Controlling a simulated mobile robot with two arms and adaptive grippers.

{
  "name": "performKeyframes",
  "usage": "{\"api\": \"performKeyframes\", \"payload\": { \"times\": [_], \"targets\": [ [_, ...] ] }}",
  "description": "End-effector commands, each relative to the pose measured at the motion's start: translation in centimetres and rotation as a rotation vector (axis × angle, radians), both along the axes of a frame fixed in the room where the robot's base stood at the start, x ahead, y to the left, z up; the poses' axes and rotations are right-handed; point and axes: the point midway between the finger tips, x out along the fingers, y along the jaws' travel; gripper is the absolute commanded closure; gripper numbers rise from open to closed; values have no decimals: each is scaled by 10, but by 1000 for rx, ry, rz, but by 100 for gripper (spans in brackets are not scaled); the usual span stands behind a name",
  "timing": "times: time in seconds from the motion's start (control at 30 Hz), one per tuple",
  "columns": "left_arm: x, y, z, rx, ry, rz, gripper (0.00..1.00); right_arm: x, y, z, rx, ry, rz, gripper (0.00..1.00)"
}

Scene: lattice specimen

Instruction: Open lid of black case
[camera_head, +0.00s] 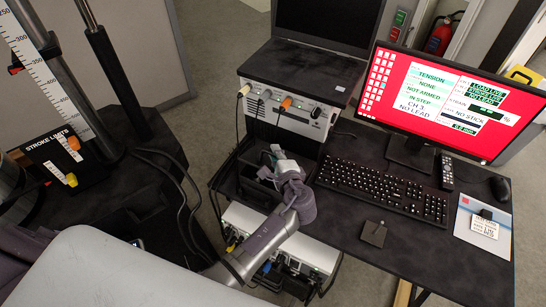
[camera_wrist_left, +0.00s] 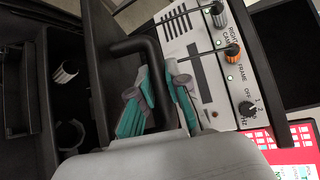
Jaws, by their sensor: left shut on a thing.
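The black case (camera_head: 229,183) stands on the cart shelf, partly hidden behind my left arm. In the left wrist view its dark interior shows at the left, with round grey pieces (camera_wrist_left: 66,72) in slots. The lid (camera_wrist_left: 108,62) shows there as a dark panel standing up beside the interior, so it looks raised; its full angle is hard to tell. A bent black handle (camera_wrist_left: 133,45) comes off the lid and runs between the teal-padded fingers. My left gripper (camera_head: 269,158) is shut on this handle; the wrist view also shows it (camera_wrist_left: 160,95). My right gripper is in neither view.
A white instrument box (camera_head: 292,114) with knobs and cables is close beside the gripper, with a laptop (camera_head: 305,70) on top. A lower white unit (camera_head: 300,252) sits beneath. The desk at right holds a keyboard (camera_head: 382,190) and red-screened monitor (camera_head: 440,100). Cables hang at left.

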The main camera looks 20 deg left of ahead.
Motion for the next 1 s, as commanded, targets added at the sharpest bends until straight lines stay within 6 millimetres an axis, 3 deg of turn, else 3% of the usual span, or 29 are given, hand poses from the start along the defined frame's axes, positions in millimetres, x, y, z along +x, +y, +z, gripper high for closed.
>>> {"api": "performKeyframes", "payload": {
  "times": [0.03,0.3,0.87,0.9,1.0],
  "targets": [
    [4,-1,13,3,26,0,100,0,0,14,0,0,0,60],
    [16,-3,20,23,148,0,100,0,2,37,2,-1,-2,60],
    [19,-3,18,29,188,0,100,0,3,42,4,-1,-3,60],
    [19,-3,18,29,188,0,84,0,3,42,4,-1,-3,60],
    [19,-3,17,28,189,0,67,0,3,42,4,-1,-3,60]
  ]
}}
